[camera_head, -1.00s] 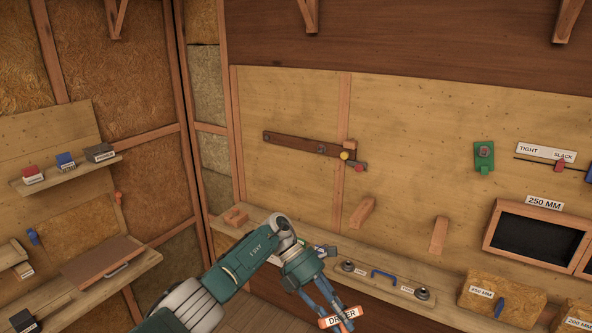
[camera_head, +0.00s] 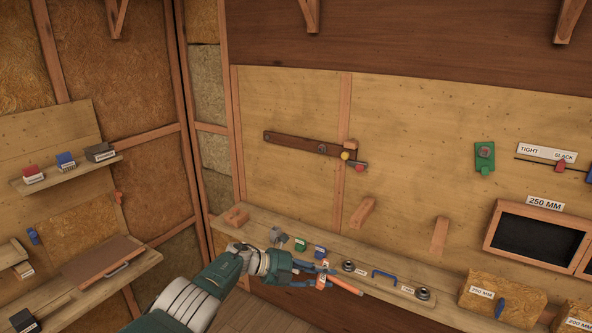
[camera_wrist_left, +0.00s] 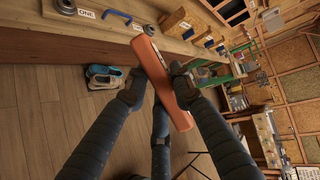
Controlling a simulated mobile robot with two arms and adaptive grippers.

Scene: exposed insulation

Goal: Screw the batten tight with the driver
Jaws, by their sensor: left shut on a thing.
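My left gripper (camera_head: 312,276) is shut on the orange driver (camera_head: 344,286), low in front of the shelf under the wall panel. The left wrist view shows the orange driver (camera_wrist_left: 161,82) between the two dark fingers. Its label is turned mostly out of sight there. The dark brown batten (camera_head: 295,143) lies across the wall panel, sloping slightly down to the right. A dark screw (camera_head: 322,149) shows on it, with a yellow knob (camera_head: 345,156) and a red knob (camera_head: 360,168) near its right end. The right gripper does not show.
The shelf (camera_head: 390,278) carries small blocks, round dark fittings and a blue handle (camera_head: 384,274). Wooden pegs (camera_head: 362,212) jut from the panel below the batten. A TIGHT/SLACK gauge (camera_head: 546,153) is at right, with insulation pieces (camera_head: 500,297) below.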

